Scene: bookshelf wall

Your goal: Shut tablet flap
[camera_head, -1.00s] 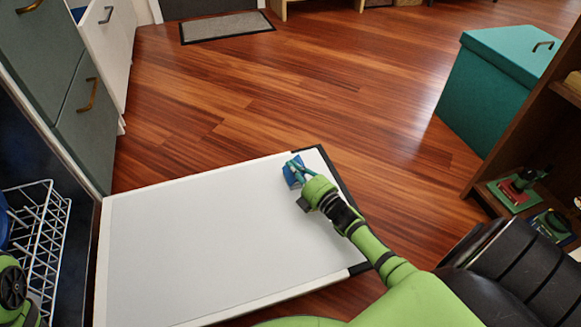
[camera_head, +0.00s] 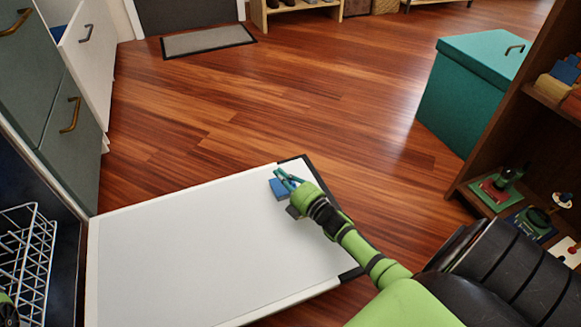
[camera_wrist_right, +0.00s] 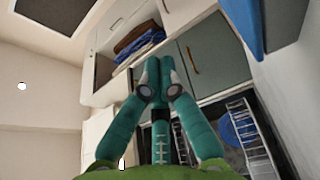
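The blue tablet flap (camera_head: 279,190) is on the white inner face of the lowered dishwasher door (camera_head: 190,255), near its far right corner. In the right wrist view the flap (camera_wrist_right: 243,25) is a blue slab at the top right, seemingly standing out from the white door. My right gripper (camera_head: 284,178) is just beside and above the flap in the head view, partly overlapping it. In the wrist view its teal fingers (camera_wrist_right: 158,72) meet at the tips with nothing between them. I cannot tell whether they touch the flap.
A white wire rack (camera_head: 30,255) is inside the dishwasher at left. Grey-green drawers (camera_head: 70,125) stand behind it. A teal box (camera_head: 470,95) and a brown bookshelf (camera_head: 520,130) are at right. The wooden floor (camera_head: 260,100) beyond the door is clear.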

